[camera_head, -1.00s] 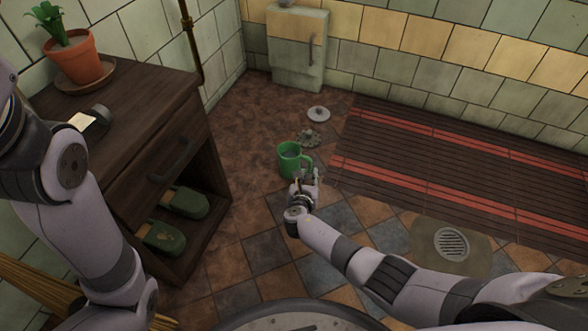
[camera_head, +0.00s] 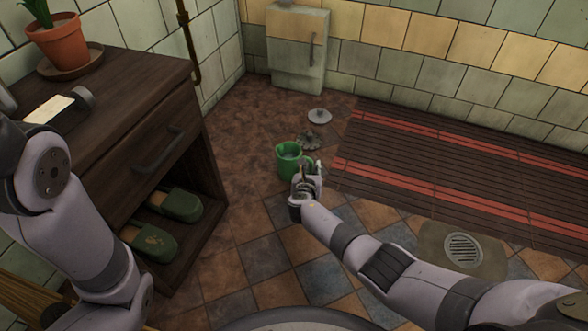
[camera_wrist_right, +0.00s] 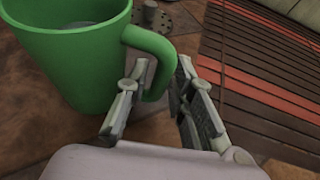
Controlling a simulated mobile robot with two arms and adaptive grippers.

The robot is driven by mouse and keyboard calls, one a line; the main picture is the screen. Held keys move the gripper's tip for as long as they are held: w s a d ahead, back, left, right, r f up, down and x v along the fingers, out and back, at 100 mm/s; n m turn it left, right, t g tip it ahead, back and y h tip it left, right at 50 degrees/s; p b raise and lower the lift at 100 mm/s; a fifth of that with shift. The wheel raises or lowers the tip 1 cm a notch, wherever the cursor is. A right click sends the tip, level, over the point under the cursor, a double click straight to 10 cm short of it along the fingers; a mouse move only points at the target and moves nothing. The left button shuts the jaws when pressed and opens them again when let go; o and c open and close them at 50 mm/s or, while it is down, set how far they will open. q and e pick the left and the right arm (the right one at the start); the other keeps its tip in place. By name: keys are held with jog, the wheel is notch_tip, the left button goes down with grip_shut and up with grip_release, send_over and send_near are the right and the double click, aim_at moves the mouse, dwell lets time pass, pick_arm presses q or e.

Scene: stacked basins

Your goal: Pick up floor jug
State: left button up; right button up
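The green jug (camera_head: 289,160) stands upright on the tiled floor, in the middle of the head view. Its handle is on its right side, toward my right gripper (camera_head: 308,176). In the right wrist view the jug (camera_wrist_right: 75,55) fills the upper left. There my right gripper (camera_wrist_right: 158,105) is open, with one finger on each side of the lower part of the handle. A gap shows between the right finger and the handle; whether the left finger touches it I cannot tell. My left arm comes in at the left of the head view, but its gripper is out of view.
A grey lid-like disc (camera_head: 319,116) and a small drain-like piece (camera_head: 309,141) lie behind the jug. A slatted mat (camera_head: 430,160) is to the right, with a floor drain (camera_head: 463,248) nearer. A dark wooden cabinet (camera_head: 180,105) stands at left. Floor left of the jug is clear.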

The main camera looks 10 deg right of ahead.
grip_shut()
jog(key=shift+r, duration=0.1)
dwell(0.6)
